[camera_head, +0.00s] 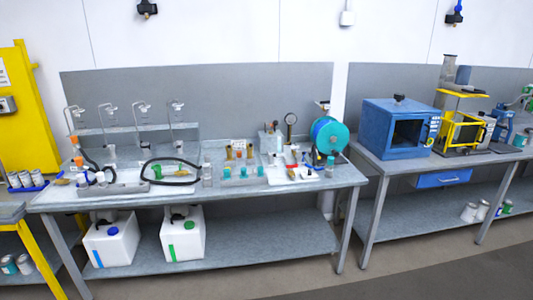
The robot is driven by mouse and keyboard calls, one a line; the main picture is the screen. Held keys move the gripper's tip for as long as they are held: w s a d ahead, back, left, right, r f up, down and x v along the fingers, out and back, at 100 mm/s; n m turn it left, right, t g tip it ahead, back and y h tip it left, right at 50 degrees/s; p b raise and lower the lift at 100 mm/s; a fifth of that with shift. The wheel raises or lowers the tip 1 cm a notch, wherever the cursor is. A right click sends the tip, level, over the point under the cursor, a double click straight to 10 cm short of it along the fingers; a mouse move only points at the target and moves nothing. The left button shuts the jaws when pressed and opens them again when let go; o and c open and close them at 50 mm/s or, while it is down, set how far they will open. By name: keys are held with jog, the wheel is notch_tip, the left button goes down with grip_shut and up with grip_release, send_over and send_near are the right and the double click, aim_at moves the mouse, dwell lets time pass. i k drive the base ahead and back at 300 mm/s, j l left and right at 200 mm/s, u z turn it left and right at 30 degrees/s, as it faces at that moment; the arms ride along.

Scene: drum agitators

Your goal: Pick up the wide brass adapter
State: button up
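Several small brass-coloured pieces (239,152) stand together on the middle of the long grey workbench (345,178), by a clear rack with teal-capped items (243,172). They are too small in this view to tell which one is the wide brass adapter. A yellowish piece (291,173) lies farther right, near some red and blue parts; I cannot tell what it is. My gripper is not in view, and nothing of my arm shows near the bench.
A black hose (172,183) loops over the bench's left half. A teal drum (329,135) and a gauge (291,118) stand at its right end. White canisters (183,235) sit on the shelf below. A blue oven (394,128) is on the right bench. The front floor is clear.

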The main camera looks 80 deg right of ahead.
aim_at(229, 158)
jog(key=z, duration=2.45)
jog(key=i, duration=0.55)
jog(key=i+u, duration=0.15)
jog(key=i, duration=0.4)
jog(key=i+l, duration=0.15)
jog(key=i, duration=0.4)
jog(key=i+l+u, duration=0.15)
jog(key=i, duration=0.4)
jog(key=i+l, duration=0.15)
jog(key=i, duration=0.4)
jog(key=j+u, duration=0.05)
